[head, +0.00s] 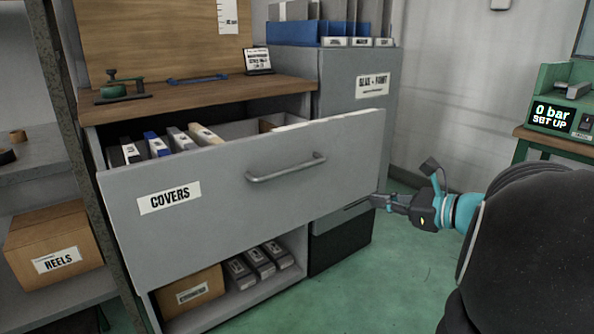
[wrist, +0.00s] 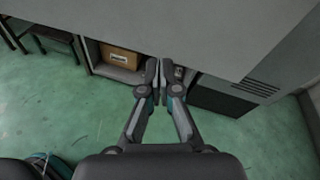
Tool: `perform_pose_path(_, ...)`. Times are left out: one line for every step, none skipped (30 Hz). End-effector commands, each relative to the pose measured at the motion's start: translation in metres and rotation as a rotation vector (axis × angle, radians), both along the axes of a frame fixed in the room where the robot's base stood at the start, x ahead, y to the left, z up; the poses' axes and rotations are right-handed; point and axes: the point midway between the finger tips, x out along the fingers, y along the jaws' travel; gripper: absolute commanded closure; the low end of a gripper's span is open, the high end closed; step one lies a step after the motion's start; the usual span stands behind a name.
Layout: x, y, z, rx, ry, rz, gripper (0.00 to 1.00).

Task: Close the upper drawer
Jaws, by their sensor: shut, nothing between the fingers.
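The upper drawer (head: 235,220), grey and labelled COVERS, is pulled well out of the cabinet in the head view. Its bar handle (head: 286,168) is on the front, and several boxed items show inside it. My gripper (head: 376,201) is shut and empty near the lower right corner of the drawer front. In the wrist view my shut fingertips (wrist: 159,66) lie over the lower edge of a large grey panel (wrist: 200,35). I cannot tell whether they touch it.
An open shelf below holds a cardboard box (head: 190,292) and several grey boxes. A shelf unit with a REELS box (head: 54,248) stands at left. A grey cabinet (head: 357,85) stands behind at right. Green floor (head: 410,285) is clear in front.

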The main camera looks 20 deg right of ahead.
Motion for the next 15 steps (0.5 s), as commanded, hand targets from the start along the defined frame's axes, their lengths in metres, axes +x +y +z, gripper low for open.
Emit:
perform_pose_path(0.001, -0.029, -0.001, 0.081, -0.02, -0.068, 1.0)
perform_pose_path(0.001, -0.042, 0.002, 0.122, -0.033, -0.099, 1.0)
perform_pose_path(0.001, -0.058, 0.005, 0.171, -0.051, -0.134, 1.0)
perform_pose_path(0.0, -0.068, 0.007, 0.2, -0.062, -0.157, 1.0)
perform_pose_path(-0.001, -0.077, 0.008, 0.228, -0.073, -0.176, 1.0)
perform_pose_path(-0.002, -0.086, 0.01, 0.255, -0.086, -0.196, 1.0)
perform_pose_path(-0.003, -0.092, 0.011, 0.27, -0.092, -0.207, 1.0)
perform_pose_path(-0.003, -0.096, 0.012, 0.284, -0.098, -0.215, 1.0)
perform_pose_path(-0.002, -0.099, 0.013, 0.295, -0.103, -0.223, 1.0)
perform_pose_path(-0.001, -0.1, 0.013, 0.299, -0.106, -0.225, 1.0)
perform_pose_path(0.0, -0.1, 0.014, 0.302, -0.107, -0.226, 1.0)
perform_pose_path(0.004, -0.099, 0.014, 0.304, -0.108, -0.227, 1.0)
perform_pose_path(0.007, -0.098, 0.014, 0.303, -0.109, -0.227, 1.0)
perform_pose_path(0.01, -0.096, 0.014, 0.303, -0.108, -0.226, 1.0)
perform_pose_path(0.016, -0.094, 0.014, 0.302, -0.107, -0.224, 1.0)
